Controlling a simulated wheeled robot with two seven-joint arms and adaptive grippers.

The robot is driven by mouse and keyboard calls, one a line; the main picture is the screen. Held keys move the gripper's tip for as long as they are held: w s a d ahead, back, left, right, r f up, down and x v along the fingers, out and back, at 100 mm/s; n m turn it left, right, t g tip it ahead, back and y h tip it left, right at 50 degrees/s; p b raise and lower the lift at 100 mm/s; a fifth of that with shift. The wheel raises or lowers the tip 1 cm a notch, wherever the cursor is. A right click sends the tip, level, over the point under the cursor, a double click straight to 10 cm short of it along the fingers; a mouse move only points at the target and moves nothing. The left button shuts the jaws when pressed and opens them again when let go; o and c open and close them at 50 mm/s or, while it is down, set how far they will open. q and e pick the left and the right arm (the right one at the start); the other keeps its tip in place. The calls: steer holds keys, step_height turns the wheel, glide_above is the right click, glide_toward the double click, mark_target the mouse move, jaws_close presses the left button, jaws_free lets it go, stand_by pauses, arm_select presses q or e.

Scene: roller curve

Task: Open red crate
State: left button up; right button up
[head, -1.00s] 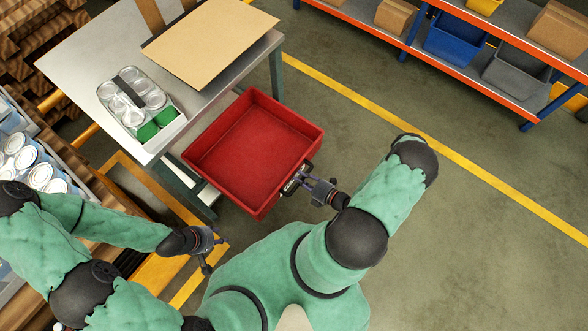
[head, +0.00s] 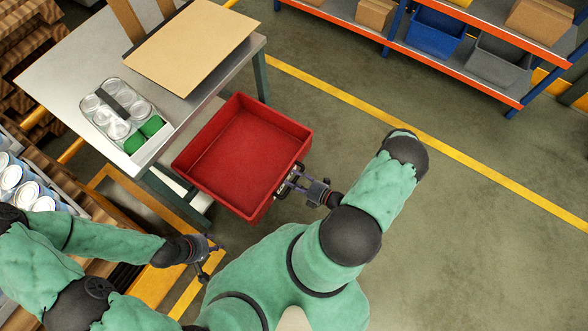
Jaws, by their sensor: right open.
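The red crate (head: 254,203) is an empty, open-topped, drawer-like bin in the middle of the head view. It juts out beside the grey table, at a lower level than the tabletop. My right gripper (head: 287,184) is at the crate's lower-right wall, with its jaws spread apart. It is very close to that wall; I cannot tell whether it touches. My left gripper (head: 208,264) is to the lower left of the crate, apart from it, and its jaw opening is unclear.
The table (head: 62,82) carries a cardboard sheet (head: 190,50) and a tray (head: 165,131) with cans and green items. A shelf rack (head: 400,52) with bins and boxes stands at upper right. Cans in a container (head: 18,178) are at left. Floor at right is clear.

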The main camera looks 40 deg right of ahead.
steer(key=v, duration=1.1)
steer(key=shift+s, duration=0.25)
steer(key=shift+d, duration=0.1)
